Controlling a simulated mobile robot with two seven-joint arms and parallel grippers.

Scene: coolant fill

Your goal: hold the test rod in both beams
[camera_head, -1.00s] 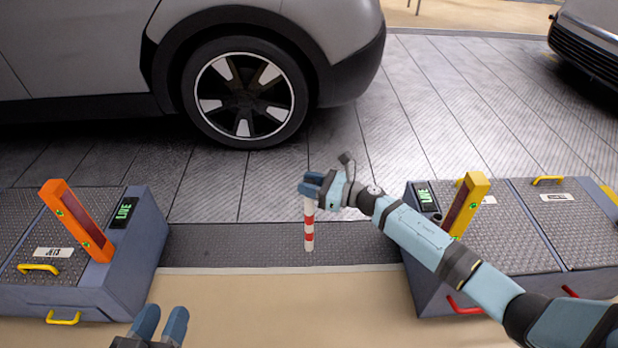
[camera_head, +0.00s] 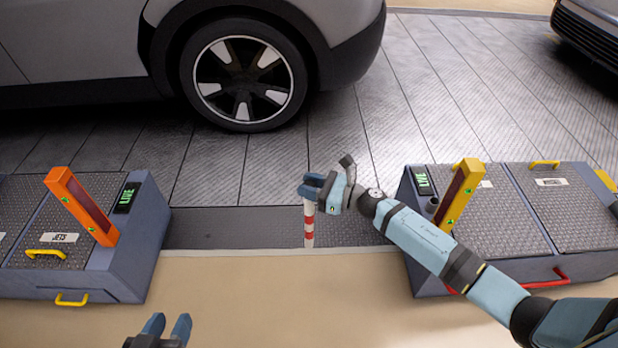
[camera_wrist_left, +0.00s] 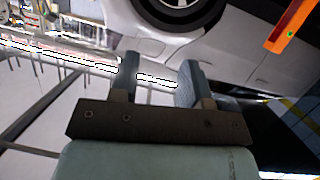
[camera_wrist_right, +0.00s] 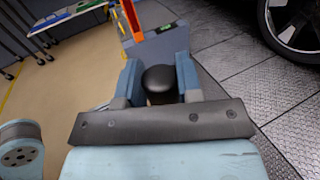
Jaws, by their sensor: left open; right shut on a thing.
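The test rod (camera_head: 309,226), banded red and white, hangs upright below my right gripper (camera_head: 311,187). My right gripper is shut on the rod's top; in the right wrist view the rod's dark round end (camera_wrist_right: 159,79) sits between the fingers. The rod is in the gap between the orange beam post (camera_head: 82,207) on the left box and the yellow beam post (camera_head: 460,198) on the right box. Green lights show on both posts. The boxes' displays (camera_head: 127,197) and (camera_head: 423,184) read LIVE. My left gripper (camera_head: 168,328) is open and empty at the bottom left.
The left box (camera_head: 125,272) has yellow handles and a JETS label. The right box (camera_head: 555,215) has yellow and red handles. A grey car with a dark wheel (camera_head: 244,76) stands behind; another car is at the upper right. The floor between the boxes is clear.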

